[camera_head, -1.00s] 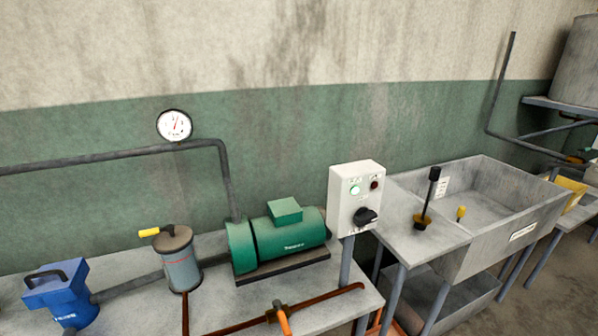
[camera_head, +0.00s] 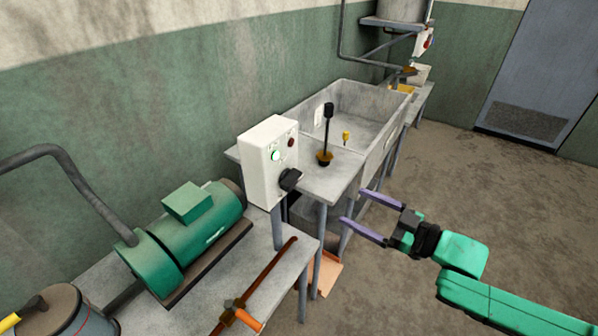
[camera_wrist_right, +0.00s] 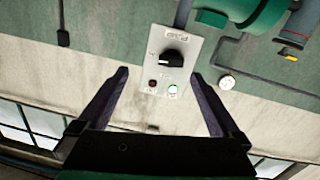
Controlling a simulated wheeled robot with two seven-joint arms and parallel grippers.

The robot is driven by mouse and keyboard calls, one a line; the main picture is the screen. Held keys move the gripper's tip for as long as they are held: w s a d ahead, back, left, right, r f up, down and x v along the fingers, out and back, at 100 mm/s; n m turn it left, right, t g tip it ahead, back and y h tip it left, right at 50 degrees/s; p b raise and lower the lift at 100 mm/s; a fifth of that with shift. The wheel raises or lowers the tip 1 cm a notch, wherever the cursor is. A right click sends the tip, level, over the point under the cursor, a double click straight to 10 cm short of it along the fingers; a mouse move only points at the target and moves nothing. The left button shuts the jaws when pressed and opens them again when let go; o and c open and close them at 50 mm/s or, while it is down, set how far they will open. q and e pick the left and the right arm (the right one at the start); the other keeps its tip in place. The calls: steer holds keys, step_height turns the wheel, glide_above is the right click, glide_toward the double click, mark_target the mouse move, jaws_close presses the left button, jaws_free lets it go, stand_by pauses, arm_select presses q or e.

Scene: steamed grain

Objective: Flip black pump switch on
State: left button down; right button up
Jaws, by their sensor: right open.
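The black pump switch (camera_head: 290,179) is a rotary knob on the front of a white control box (camera_head: 262,150). A lit green lamp (camera_head: 275,155) and a dark red lamp (camera_head: 290,142) sit above the knob. In the right wrist view, the switch (camera_wrist_right: 171,60) shows on the box face, upside down, in the gap ahead of the fingers. My right gripper (camera_head: 352,208) is open and empty, to the right of the box and apart from it. It also shows in the right wrist view (camera_wrist_right: 165,88), with its purple fingers spread. My left gripper is not in view.
A green pump motor (camera_head: 185,235) stands on the bench left of the box. A pipe with an orange-handled valve (camera_head: 240,315) runs along the bench front. The floor at right is clear.

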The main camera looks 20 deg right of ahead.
steer(key=a+r+y, duration=0.1)
steer(key=a+r, duration=0.1)
steer(key=a, duration=0.2)
steer(key=b, duration=0.6)
glide_toward(296, 182)
steer(key=x, duration=0.4)
steer(key=p+x, duration=0.1)
steer(key=x, duration=0.3)
steer(key=shift+w, duration=0.3)
steer(key=shift+w+a+f+n, duration=0.15)
steer(key=shift+w+a+n, duration=0.15)
steer(key=shift+w+a, duration=0.2)
steer(key=shift+s+d, duration=0.1)
steer(key=c, duration=1.3)
steer(key=shift+m+p, duration=0.55)
steer(key=shift+m, duration=0.15)
steer(key=o, duration=1.3)
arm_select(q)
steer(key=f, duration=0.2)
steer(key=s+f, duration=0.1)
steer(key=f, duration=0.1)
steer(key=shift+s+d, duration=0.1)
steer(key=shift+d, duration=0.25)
